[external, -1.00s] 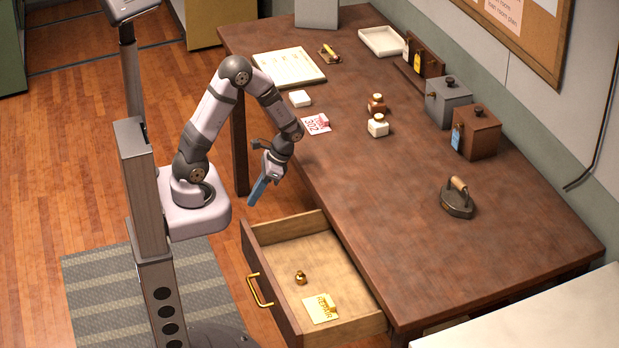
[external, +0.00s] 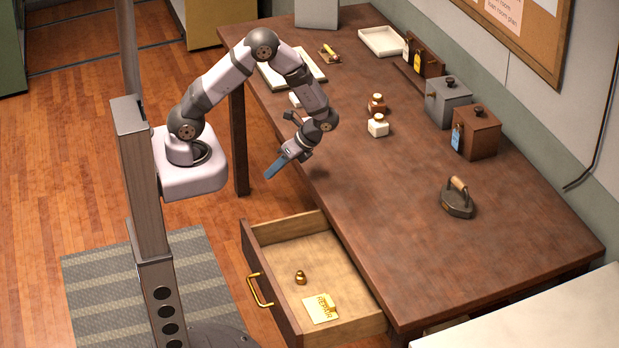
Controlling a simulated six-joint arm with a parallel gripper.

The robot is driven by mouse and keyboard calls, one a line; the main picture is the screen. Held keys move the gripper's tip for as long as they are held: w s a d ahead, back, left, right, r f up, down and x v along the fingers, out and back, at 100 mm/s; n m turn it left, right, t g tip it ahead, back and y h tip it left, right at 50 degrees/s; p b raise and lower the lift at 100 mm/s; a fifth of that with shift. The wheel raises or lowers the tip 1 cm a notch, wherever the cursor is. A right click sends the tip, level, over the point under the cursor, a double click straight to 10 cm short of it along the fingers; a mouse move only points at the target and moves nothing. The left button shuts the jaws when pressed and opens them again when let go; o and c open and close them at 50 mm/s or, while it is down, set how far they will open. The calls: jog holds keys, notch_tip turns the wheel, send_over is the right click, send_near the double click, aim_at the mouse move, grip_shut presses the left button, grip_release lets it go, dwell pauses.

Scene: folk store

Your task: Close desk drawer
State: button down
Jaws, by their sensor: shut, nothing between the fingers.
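The desk drawer (external: 272,233) is pulled well out from the long side of the brown desk (external: 400,240). Its brass handle (external: 259,291) is on the front panel, which faces left. Inside lie a small brass weight (external: 300,277) and a cream card with a brass piece on it (external: 321,308). My gripper (external: 272,171) is shut and empty. It is above and behind the drawer in the picture, by the desk's left edge, pointing down and left. It is apart from the drawer and its handle.
An iron (external: 457,200), two small jars (external: 377,115), boxes (external: 475,133) and a white tray (external: 382,41) stand on the desk. A striped rug (external: 90,283) lies on the floor. The floor left of the drawer shows no loose objects.

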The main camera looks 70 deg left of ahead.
jog(key=w+d+f+m+t+y+b, duration=0.1)
jog(key=w+d+m+t+b, duration=0.1)
jog(key=d+m, duration=0.35)
jog(key=w+d+f+m+t+y+b, duration=0.1)
jog(key=d+m+t, duration=0.1)
jog(key=d, duration=0.7)
jog(key=m+t+h+b, duration=0.4)
jog(key=m+t+b, duration=0.2)
jog(key=m, duration=0.8)
send_near(276, 292)
jog(key=x, duration=0.5)
jog(key=shift+a+f, duration=0.1)
jog(key=shift+f, duration=0.05)
jog(key=s+d+r+m+h+b, duration=0.1)
jog(key=s+d+m+h, duration=0.2)
jog(key=s, duration=0.6)
jog(key=w+f+y+p, duration=0.1)
jog(key=w+f, duration=0.6)
jog(key=f, duration=0.2)
jog(key=shift+w+d+f+t+p, duration=0.2)
jog(key=shift+w+d+t+p, duration=0.1)
jog(key=shift+t+p, duration=0.1)
jog(key=shift+w, duration=0.15)
